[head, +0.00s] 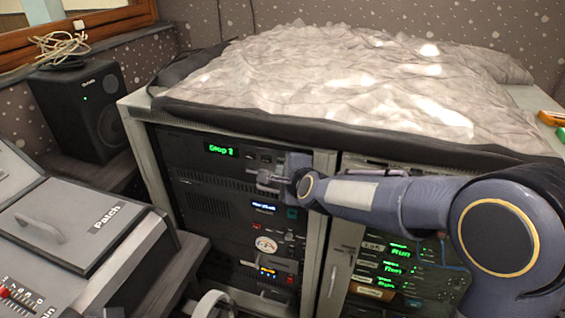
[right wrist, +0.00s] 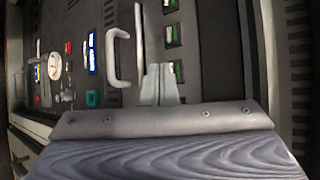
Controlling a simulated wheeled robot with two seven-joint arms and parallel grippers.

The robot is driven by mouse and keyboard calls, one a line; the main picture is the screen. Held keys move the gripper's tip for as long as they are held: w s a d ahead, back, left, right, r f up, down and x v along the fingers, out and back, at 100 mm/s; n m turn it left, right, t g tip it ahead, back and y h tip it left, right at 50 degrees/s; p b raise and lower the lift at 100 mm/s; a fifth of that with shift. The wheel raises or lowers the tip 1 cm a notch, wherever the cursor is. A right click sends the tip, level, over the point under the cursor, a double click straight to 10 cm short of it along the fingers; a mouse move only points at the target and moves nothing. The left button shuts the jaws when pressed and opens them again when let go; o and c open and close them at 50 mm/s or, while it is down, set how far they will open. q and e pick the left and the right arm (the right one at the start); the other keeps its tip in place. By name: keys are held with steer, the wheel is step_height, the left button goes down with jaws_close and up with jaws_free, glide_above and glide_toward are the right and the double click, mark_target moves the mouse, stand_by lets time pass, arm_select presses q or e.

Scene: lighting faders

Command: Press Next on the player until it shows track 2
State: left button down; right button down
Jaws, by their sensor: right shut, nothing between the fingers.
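The player (head: 190,151) is the top unit in the left rack in the head view. Its green display (head: 221,150) reads "Stop" and a character that looks like 2, but is small and blurred. Small buttons (head: 258,157) sit right of the display, partly near my gripper; their labels are unreadable. My left gripper is not in view.
Below are a unit with a blue display (head: 264,206) and a round gauge (head: 267,245). A handle (right wrist: 118,58) stands out near my fingers in the wrist view. A covered top (head: 330,85) overhangs the rack. A speaker (head: 85,110) and a Patch console (head: 80,220) are left.

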steer(key=shift+s+a+p, duration=0.3)
steer(key=shift+s+a, duration=0.05)
steer(key=shift+s, duration=0.45)
steer(key=shift+s+a+p, duration=0.25)
steer(key=shift+s+a, duration=0.05)
steer(key=shift+s, duration=0.5)
steer(key=shift+s+a+p, duration=0.3)
steer(key=shift+s+a, duration=0.05)
steer(key=shift+s, duration=0.45)
steer(key=s+d+r+n+g+y, duration=0.15)
steer(key=s+d+n+g, duration=0.25)
steer(key=s+d+n, duration=1.05)
steer(key=s+d+f+n+g+h, duration=0.1)
steer(key=s+d+f, duration=0.15)
steer(key=s, duration=0.55)
steer(key=s+d+f+g+h, duration=0.1)
steer(key=s+d+f, duration=0.15)
steer(key=s, duration=0.55)
step_height(320, 180, up, 16)
steer(key=p, duration=1.5)
steer(key=shift+s+d+n+g, duration=0.25)
steer(key=shift+s+n+g, duration=0.05)
steer(key=shift+s+n, duration=0.05)
